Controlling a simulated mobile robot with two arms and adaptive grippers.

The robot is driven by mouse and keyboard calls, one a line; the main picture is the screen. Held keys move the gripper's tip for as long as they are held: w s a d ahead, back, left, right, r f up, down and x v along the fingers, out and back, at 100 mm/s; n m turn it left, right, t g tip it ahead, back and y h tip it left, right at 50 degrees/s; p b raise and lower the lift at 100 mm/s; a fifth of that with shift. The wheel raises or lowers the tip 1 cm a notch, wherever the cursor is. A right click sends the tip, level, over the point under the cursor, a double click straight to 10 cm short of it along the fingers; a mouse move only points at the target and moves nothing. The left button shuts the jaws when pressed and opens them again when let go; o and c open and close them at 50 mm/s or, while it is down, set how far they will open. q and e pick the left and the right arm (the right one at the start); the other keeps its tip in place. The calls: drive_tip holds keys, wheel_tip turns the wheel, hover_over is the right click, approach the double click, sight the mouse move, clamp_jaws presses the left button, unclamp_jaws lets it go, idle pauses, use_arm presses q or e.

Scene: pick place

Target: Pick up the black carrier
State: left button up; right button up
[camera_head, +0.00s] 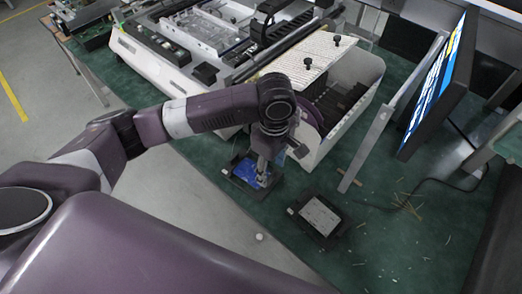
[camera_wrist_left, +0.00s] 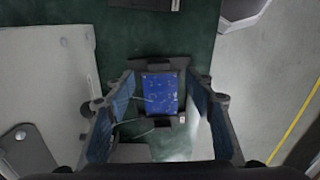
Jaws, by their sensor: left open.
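A black carrier (camera_head: 232,173) with a blue board (camera_head: 247,170) in it lies on the green table near its front edge. In the left wrist view the carrier (camera_wrist_left: 150,66) and its blue board (camera_wrist_left: 160,94) show between the fingers. My left gripper (camera_head: 263,181) points down over this carrier and hides part of it in the head view. In the wrist view the left gripper (camera_wrist_left: 160,82) has its fingers spread, one on each side, with nothing held. Whether the fingers touch the carrier I cannot tell. My right gripper is in neither view.
A second black carrier (camera_head: 318,214) with a pale board lies to the right on the table. A large white machine (camera_head: 160,62) stands behind the arm. A metal post (camera_head: 367,148) and a monitor (camera_head: 437,85) stand at right. Thin scraps (camera_head: 407,205) litter the table.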

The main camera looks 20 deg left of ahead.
sight(271, 181)
use_arm(q)
drive_tip(key=shift+f, duration=0.1)
drive_tip(key=shift+s+f, duration=0.45)
drive_tip(key=shift+f, duration=0.6)
drive_tip(key=f, duration=0.2)
drive_tip(key=w+f, duration=0.1)
drive_tip(key=f, duration=0.1)
drive_tip(key=shift+d+p, duration=0.1)
drive_tip(key=shift+p, duration=0.25)
drive_tip(key=shift+f, duration=0.5)
drive_tip(key=c, duration=1.3)
drive_tip(key=shift+r, duration=0.15)
